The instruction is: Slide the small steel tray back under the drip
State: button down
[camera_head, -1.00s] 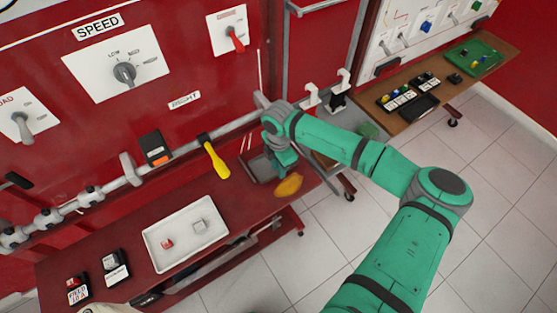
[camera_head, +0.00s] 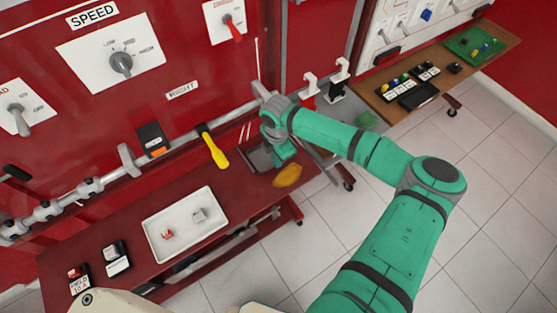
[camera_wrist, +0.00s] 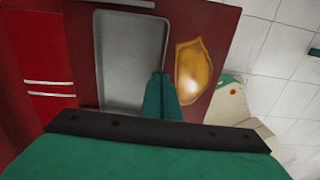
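The small steel tray (camera_wrist: 130,60) is a grey, shallow, rounded rectangle on the red bench. In the head view the tray (camera_head: 258,157) lies at the bench's right end, partly hidden by my gripper (camera_head: 284,158). In the wrist view my gripper (camera_wrist: 160,78) has its green fingers together, with nothing seen between them. The fingertips overlap the tray's right edge near its lower corner; I cannot tell whether they touch it. An amber patch (camera_wrist: 194,74) lies right of the tray and fingers. I cannot make out the drip itself.
A white tray (camera_head: 187,245) with two small items sits left on the bench. A yellow-handled tool (camera_head: 214,147) is near the rail. A brown side table (camera_head: 466,72) holds several parts at the upper right. Tiled floor (camera_head: 350,235) lies beyond the bench's right end.

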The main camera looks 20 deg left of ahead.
jog(key=shift+w+a, duration=0.6)
jog(key=shift+a, duration=0.3)
jog(key=shift+w+a, duration=0.2)
jog(key=shift+w, duration=0.3)
